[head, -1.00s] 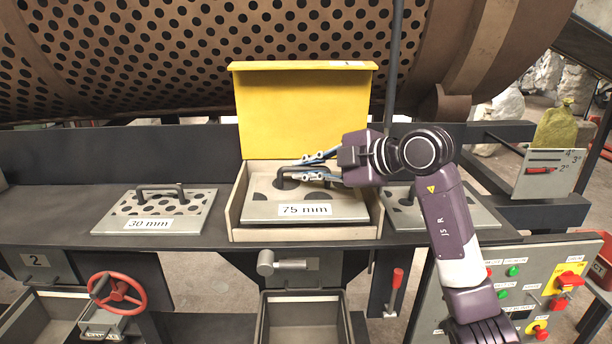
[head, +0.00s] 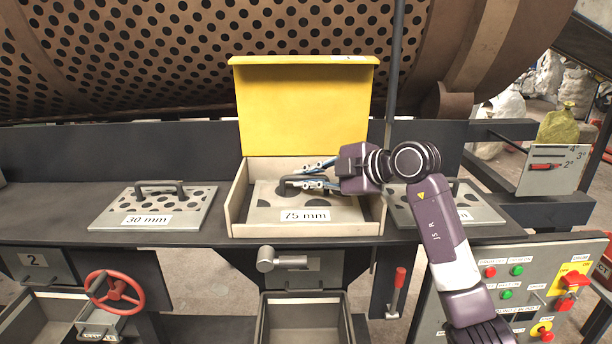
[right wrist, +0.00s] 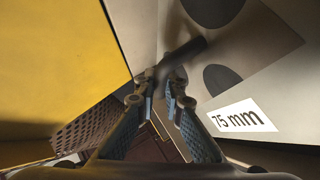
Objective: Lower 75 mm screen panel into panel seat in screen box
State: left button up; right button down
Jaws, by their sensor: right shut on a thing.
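The 75 mm screen panel (head: 345,212) is a light plate with large dark holes, a black handle and a "75 mm" label. It lies level inside the screen box (head: 238,203), below the tops of the side walls. The panel seat is hidden under it, so I cannot tell whether the panel touches it. My right gripper (head: 303,177) is shut on the panel's handle. In the right wrist view the fingers (right wrist: 165,85) close around the dark handle (right wrist: 180,55), beside the "75 mm" label. My left gripper is out of view.
The raised yellow lid (head: 303,105) stands behind the box. The 30 mm panel (head: 150,210) lies on the deck at left, and another panel (head: 468,212) lies at right, partly behind my arm. The perforated drum (head: 200,50) is behind. A control panel (head: 520,305) is at lower right.

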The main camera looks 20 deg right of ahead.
dwell(0.5)
jog(key=c, duration=2)
grip_release()
jog(key=shift+o, duration=0.2)
jog(key=shift+s+f, duration=0.1)
jog(key=shift+f, duration=0.05)
jog(key=v, duration=1.1)
jog(key=shift+s+d+r, duration=0.3)
jog(key=shift+s, duration=0.05)
